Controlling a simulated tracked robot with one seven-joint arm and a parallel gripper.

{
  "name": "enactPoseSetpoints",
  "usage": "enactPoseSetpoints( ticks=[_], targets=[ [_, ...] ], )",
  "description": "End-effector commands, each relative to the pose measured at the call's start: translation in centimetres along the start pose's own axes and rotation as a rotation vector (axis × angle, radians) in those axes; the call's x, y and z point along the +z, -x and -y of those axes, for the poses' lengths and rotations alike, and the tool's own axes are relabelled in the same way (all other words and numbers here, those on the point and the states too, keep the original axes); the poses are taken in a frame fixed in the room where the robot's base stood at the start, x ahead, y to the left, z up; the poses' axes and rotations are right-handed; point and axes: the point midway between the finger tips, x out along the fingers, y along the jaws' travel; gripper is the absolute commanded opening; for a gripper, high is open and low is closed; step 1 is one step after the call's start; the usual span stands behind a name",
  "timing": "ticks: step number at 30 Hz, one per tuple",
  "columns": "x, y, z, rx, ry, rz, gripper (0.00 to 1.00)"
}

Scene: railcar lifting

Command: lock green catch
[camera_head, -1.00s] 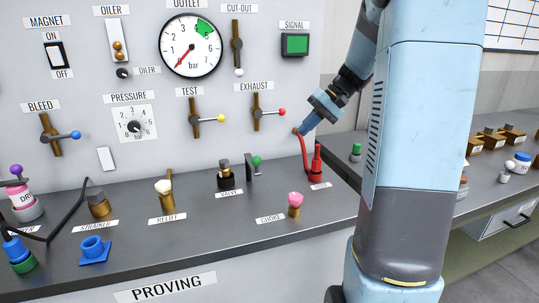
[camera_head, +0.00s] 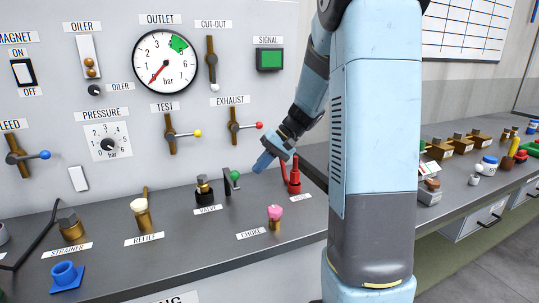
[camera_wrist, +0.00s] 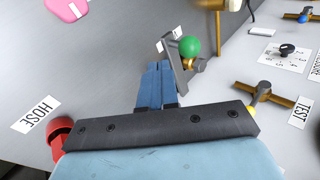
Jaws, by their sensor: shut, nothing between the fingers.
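The green catch is a grey upright bracket with a green ball (camera_head: 235,175) on the bench, right of the valve (camera_head: 204,190). My gripper (camera_head: 260,166) is shut and empty, a little right of the green ball in the head view. In the wrist view the blue fingers (camera_wrist: 157,78) are together, close to the bracket. I cannot tell whether they touch it.
A red hose fitting (camera_head: 294,179) stands just right of my gripper. The pink-topped choke (camera_head: 274,217) stands in front. The exhaust lever (camera_head: 240,126) is on the panel above. The white-topped relief valve (camera_head: 140,212) is further left on the bench.

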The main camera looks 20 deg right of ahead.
Motion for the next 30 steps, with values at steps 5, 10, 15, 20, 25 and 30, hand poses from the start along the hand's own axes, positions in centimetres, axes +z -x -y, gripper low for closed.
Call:
enactPoseSetpoints(
  ticks=[5,10,15,20,25,30],
  targets=[
    [0.0,-1.8,1.6,0.000,0.002,0.001,0.00],
    [0.0,-2.7,2.3,0.000,0.001,0.000,0.00],
    [0.0,-2.9,2.4,0.000,0.001,0.000,0.00],
    [0.0,-2.9,2.4,0.000,0.001,0.000,0.00],
    [0.0,-2.9,2.4,0.000,-0.004,-0.005,0.00],
    [0.0,-2.4,1.9,0.000,-0.039,-0.034,0.00]
  ],
)
